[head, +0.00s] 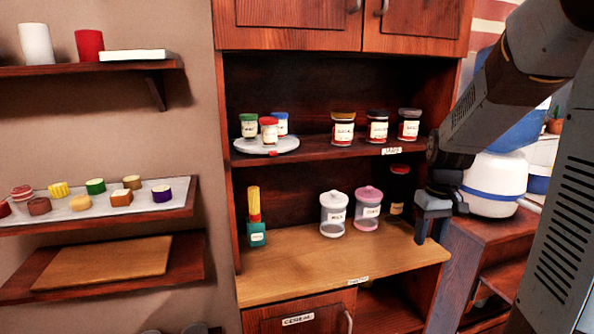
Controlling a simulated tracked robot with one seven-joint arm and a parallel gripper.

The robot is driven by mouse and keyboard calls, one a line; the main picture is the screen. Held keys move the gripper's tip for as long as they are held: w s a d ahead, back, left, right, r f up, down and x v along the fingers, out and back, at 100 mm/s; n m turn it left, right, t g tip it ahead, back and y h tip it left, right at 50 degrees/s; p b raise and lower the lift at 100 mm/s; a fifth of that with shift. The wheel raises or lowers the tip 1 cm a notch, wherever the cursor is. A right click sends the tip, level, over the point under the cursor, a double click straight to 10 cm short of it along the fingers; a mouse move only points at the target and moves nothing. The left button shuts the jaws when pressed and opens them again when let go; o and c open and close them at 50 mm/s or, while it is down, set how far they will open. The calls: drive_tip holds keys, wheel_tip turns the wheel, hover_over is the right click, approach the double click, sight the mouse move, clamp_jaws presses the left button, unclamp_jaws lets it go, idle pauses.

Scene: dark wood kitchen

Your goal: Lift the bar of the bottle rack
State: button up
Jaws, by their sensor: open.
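My gripper (436,218) is at the right edge of the cabinet's wooden counter, pointing down, with its jaws open and nothing seen between them. A dark bottle with a red cap (399,190) stands upright just left of and behind it, at the right end of the niche. I cannot make out a bottle rack or its bar; the gripper and arm cover part of that corner.
A pink-lidded jar (367,211) and a white-lidded jar (333,215) stand on the counter (300,266). A green bottle (256,232) stands at left. The shelf above (340,149) holds several jars. A white, blue-banded container (495,187) stands right of the gripper. The counter's front is clear.

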drive_tip(key=s+a+r+m+t, duration=0.1)
drive_tip(key=s+a+r+t, duration=0.1)
drive_tip(key=s+a+r, duration=0.2)
drive_tip(key=s+a+r+t, duration=0.3)
drive_tip(key=s+r, duration=0.5)
drive_tip(key=s, duration=0.5)
drive_tip(key=shift+a+m, duration=0.35)
drive_tip(key=shift+m, duration=0.05)
drive_tip(key=shift+s, duration=0.15)
